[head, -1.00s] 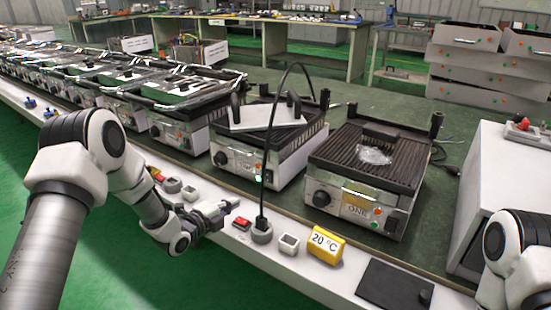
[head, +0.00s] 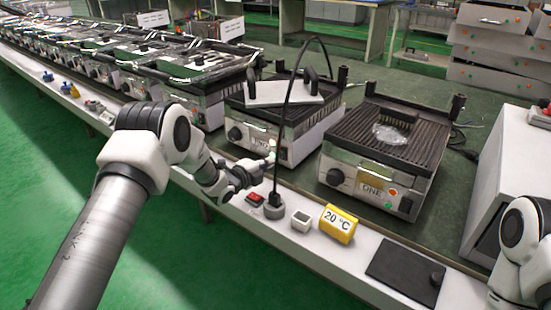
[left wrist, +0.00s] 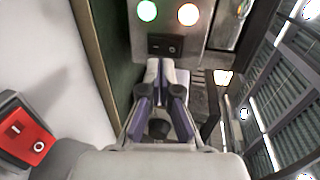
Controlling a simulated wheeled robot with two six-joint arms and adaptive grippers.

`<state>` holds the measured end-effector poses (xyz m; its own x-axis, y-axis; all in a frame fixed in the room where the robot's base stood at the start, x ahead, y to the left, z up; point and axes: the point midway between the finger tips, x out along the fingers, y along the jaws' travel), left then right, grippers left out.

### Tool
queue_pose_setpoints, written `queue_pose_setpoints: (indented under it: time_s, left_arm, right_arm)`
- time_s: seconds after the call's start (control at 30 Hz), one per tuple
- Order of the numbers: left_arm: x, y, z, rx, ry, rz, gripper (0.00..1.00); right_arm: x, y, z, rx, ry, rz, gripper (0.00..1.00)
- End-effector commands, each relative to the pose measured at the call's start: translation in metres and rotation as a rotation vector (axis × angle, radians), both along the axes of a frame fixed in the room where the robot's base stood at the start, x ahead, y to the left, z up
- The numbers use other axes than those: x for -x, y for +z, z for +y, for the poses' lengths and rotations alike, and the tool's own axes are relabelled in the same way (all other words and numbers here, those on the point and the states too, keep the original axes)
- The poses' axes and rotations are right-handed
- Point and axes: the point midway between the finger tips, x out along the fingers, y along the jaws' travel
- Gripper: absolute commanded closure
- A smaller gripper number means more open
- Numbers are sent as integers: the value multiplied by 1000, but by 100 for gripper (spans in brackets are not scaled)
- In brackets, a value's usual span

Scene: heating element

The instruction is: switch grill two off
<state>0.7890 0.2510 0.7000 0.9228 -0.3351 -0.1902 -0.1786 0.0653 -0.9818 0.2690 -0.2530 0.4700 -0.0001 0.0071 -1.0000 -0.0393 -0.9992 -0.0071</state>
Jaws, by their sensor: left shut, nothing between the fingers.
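Grill two (head: 313,142) stands on the bench at the centre of the head view, with a pale plate on top and a black knob (head: 235,133) on its front. My left gripper (head: 268,158) is shut and empty at the right part of that front. In the left wrist view the closed fingertips (left wrist: 161,64) are just below a black rocker switch (left wrist: 165,44). I cannot tell whether they touch it. A green light (left wrist: 147,11) and an orange light (left wrist: 188,14) glow above the switch. My right gripper is out of view.
A plugged black cable (head: 277,165) arcs close beside my left gripper. A red switch (head: 255,198), a white socket (head: 300,220) and a yellow 20 °C display (head: 338,224) line the ledge. Grill one (head: 370,180) stands to the right. More grills stand left.

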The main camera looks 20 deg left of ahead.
Motion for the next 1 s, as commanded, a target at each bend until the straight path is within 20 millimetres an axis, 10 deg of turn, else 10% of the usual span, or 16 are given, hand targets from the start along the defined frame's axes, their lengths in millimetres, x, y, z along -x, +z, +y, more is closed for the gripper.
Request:
queue_pose_setpoints:
  time_s: [0.23, 1.0]
  left_arm:
    - [-32, 4, -11, 0, 0, 0, 100]
    - [-42, 8, -15, 0, -1, 2, 100]
  right_arm:
    - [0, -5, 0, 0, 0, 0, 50]
    - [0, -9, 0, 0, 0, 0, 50]
